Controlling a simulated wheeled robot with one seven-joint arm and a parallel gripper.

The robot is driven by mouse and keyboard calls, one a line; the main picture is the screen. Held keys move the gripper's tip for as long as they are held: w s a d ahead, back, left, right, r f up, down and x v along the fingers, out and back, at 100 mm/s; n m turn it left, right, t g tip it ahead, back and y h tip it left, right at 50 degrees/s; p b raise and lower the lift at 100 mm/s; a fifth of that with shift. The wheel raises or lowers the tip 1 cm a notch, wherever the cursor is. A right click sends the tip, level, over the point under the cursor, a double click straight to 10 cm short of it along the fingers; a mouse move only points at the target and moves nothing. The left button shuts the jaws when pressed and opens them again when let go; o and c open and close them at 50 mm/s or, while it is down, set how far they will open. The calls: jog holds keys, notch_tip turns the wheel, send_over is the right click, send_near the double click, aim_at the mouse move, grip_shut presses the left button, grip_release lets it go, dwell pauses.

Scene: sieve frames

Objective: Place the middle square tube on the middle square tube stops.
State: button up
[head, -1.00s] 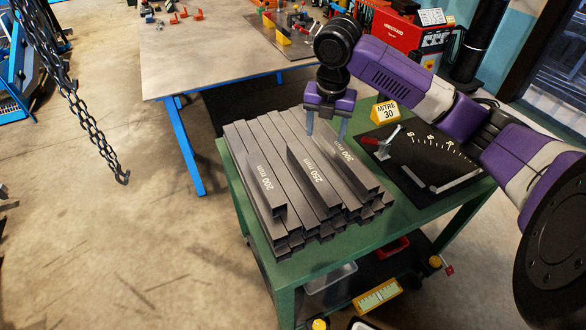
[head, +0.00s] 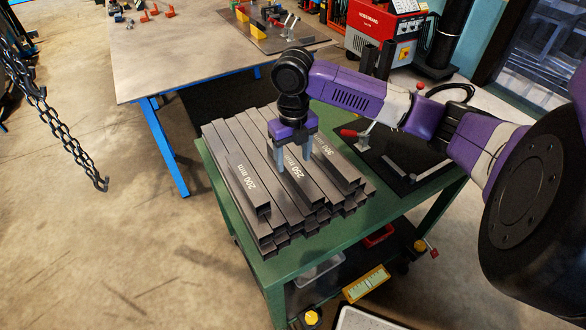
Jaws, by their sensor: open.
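The middle square tube, marked 250 mm (head: 311,190), lies on top of a stack of dark grey tubes, between the tubes marked 200 mm (head: 249,184) and 300 mm (head: 340,165). My gripper (head: 294,172) points down at the 250 mm tube. Its fingers are apart, and part of the tube's label shows between them. I cannot tell whether the fingers touch the tube. On the large table at the back, a dark fixture plate (head: 262,44) carries yellow blocks and clamps. Which parts are the middle tube stops is too small to tell.
The stack lies on a green cart (head: 217,176). Right of it is a dark mitre plate (head: 398,172) with a red-handled clamp, partly behind my arm. The large table (head: 175,60) has free room at its front left. A chain (head: 60,138) hangs at the left.

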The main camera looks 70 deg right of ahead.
aim_at(293, 166)
jog(key=shift+a+f, duration=0.1)
jog(key=shift+f, duration=1.55)
grip_shut()
jog(key=shift+r, duration=0.1)
